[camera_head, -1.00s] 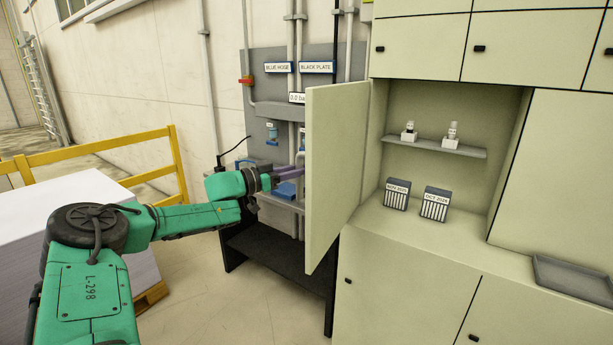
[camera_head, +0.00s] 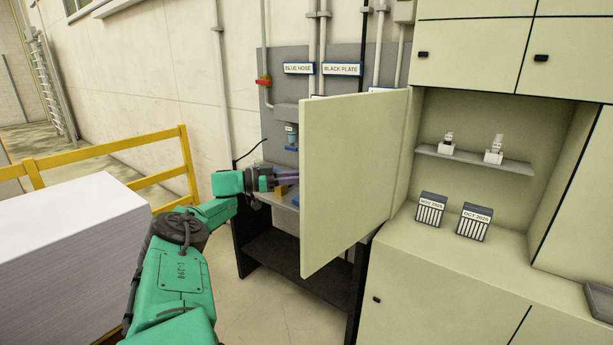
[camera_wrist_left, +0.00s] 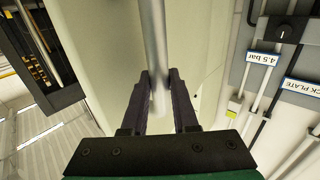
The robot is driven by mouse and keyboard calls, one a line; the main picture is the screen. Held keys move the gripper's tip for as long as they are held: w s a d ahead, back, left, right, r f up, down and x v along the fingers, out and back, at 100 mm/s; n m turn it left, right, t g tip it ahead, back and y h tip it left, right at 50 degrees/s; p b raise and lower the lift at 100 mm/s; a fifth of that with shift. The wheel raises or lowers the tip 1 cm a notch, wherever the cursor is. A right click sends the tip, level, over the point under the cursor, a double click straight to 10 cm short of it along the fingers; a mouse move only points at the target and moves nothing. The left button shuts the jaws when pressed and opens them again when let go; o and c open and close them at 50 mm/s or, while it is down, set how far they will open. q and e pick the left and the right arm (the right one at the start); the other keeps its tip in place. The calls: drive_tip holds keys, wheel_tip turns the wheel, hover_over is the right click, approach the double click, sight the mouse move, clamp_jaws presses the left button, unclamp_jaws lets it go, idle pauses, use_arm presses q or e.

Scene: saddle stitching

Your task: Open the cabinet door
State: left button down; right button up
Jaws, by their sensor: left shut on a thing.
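The cream cabinet door (camera_head: 350,180) stands open, swung out from its right-hand edge, and the cabinet's inside shows to its right. My left gripper (camera_head: 289,180) is at the door's free left edge, its fingertips partly hidden behind the door. In the left wrist view the fingers (camera_wrist_left: 160,100) stand on either side of a grey round bar (camera_wrist_left: 154,40), which looks like the door's handle, and are shut on it. The door's cream face (camera_wrist_left: 105,50) shows behind the bar. The handle is hidden in the head view. My right gripper is not in view.
A grey panel with pipes and a dark bench (camera_head: 290,255) stand behind the door. The open cabinet has a small shelf (camera_head: 475,163) and two dated holders (camera_head: 431,209). A yellow rail (camera_head: 100,151) and a white stack (camera_head: 70,235) are at left.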

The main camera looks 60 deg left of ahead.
use_arm(q)
drive_tip(key=c, duration=0.7)
unclamp_jaws()
drive_tip(key=shift+w+d, duration=0.1)
drive_tip(key=p+v, duration=0.2)
drive_tip(key=v, duration=0.5)
drive_tip(key=shift+f, duration=0.1)
